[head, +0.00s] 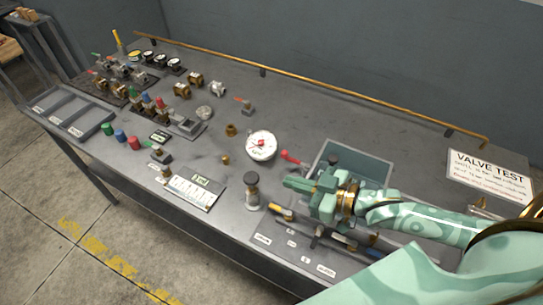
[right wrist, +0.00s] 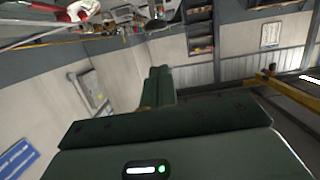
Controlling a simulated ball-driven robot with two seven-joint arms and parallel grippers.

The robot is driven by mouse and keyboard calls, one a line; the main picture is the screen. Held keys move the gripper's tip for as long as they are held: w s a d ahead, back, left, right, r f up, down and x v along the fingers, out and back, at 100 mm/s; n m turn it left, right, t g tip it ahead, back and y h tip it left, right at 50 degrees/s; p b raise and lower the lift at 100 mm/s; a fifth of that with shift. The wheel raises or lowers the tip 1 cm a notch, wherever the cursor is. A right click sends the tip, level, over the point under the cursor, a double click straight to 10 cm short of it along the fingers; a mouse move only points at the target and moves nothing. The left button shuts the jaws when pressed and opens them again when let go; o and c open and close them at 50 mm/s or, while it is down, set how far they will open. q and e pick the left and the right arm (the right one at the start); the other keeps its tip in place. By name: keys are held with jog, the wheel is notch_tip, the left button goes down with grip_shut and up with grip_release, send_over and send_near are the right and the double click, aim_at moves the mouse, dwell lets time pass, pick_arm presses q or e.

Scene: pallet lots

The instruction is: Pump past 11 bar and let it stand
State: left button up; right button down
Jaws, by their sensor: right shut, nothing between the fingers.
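A round white pressure gauge (head: 261,146) with a red centre lies on the bench (head: 330,125) in the head view; its reading is too small to make out. A red-handled lever (head: 291,158) shows to the right of the gauge, beside a grey bin. A dark-topped upright cylinder (head: 252,190) stands in front of the gauge; I cannot tell if it is the pump. My left gripper is out of view.
The grey open bin (head: 375,165) lies behind my right gripper. A label card (head: 194,189) lies at the front edge. Valves and fittings (head: 125,80) crowd the left end. A brass rail (head: 320,85) runs along the back.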

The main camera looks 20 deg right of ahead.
jog(key=w+a+r+n+g+p, duration=0.1)
jog(key=w+a+r+p, duration=0.15)
jog(key=r+p, duration=0.45)
jog(key=w+a+r+g+p, duration=0.1)
jog(key=w+a+r+p, duration=0.2)
jog(key=r, duration=0.5)
jog(key=s+d+f+m+g+h+p, duration=0.1)
jog(key=s+d+f+g+h, duration=0.2)
jog(key=f, duration=0.3)
jog(key=shift+s+d+f+h, duration=0.15)
jog(key=shift+d+f+h, duration=0.15)
jog(key=shift+h, duration=0.1)
jog(key=shift+a, duration=0.1)
jog(key=b, duration=0.1)
send_over(248, 176)
jog(key=s+d, duration=0.2)
jog(key=s, duration=0.1)
notch_tip(248, 176, down, 6)
jog(key=f, duration=0.1)
jog(key=shift+w+a+f+b, duration=0.15)
jog(key=shift+f+b, duration=0.1)
jog(key=shift+f, duration=0.75)
jog(key=shift+w+f+b, duration=0.15)
jog(key=shift+f+b, duration=0.1)
jog(key=shift+f, duration=0.75)
